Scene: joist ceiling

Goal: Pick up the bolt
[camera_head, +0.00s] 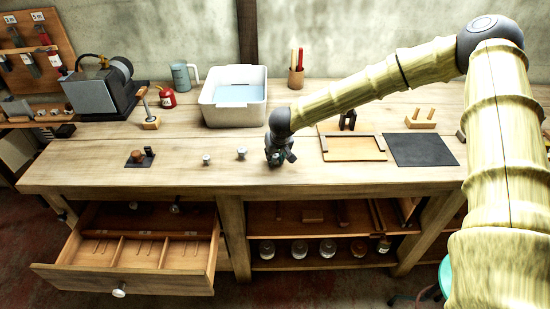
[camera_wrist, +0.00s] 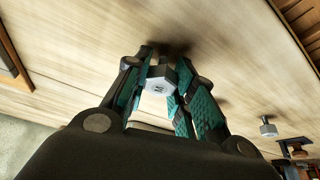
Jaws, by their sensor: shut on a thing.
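A silvery bolt with a hexagonal head (camera_wrist: 160,77) is between the fingers of my gripper (camera_wrist: 163,90) in the wrist view. The fingers have teal pads and are shut on it. Its lower part is hidden, and I cannot tell whether it still touches the bench. In the head view my gripper (camera_head: 277,159) is low over the front middle of the wooden workbench (camera_head: 330,178), and the held bolt is mostly hidden. Two similar small metal pieces stand on the bench to its left, one nearer (camera_head: 241,153) and one farther (camera_head: 207,159).
A white basin (camera_head: 233,112) stands behind my gripper. A wooden tray (camera_head: 353,155) and a dark mat (camera_head: 420,150) lie to the right. A small block with a dark fitting (camera_head: 140,158) sits at left. An open drawer (camera_head: 135,280) juts out below.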

